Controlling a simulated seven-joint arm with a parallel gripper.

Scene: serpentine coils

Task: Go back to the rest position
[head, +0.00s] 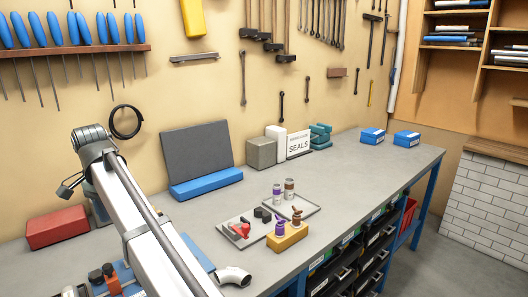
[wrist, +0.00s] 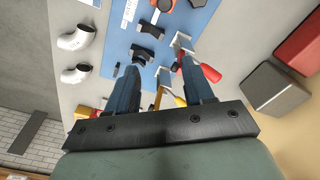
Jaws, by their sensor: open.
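In the wrist view my gripper (wrist: 160,65) is open, its two dark fingers apart and pointing at the bench. Nothing is seen held between them. Beneath lies a blue mat (wrist: 125,42) with dark fittings and pale brackets on it. Red and yellow handled parts (wrist: 208,73) show beside and behind the right finger, partly hidden by it. In the head view my arm crosses the lower left, and my gripper is not visible there.
White pipe elbows (wrist: 76,74) lie beside the mat; one elbow (head: 234,276) shows at the bench front. A red box (head: 57,227) stands left. A tray (head: 228,230) and yellow block (head: 287,237) sit mid-bench.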

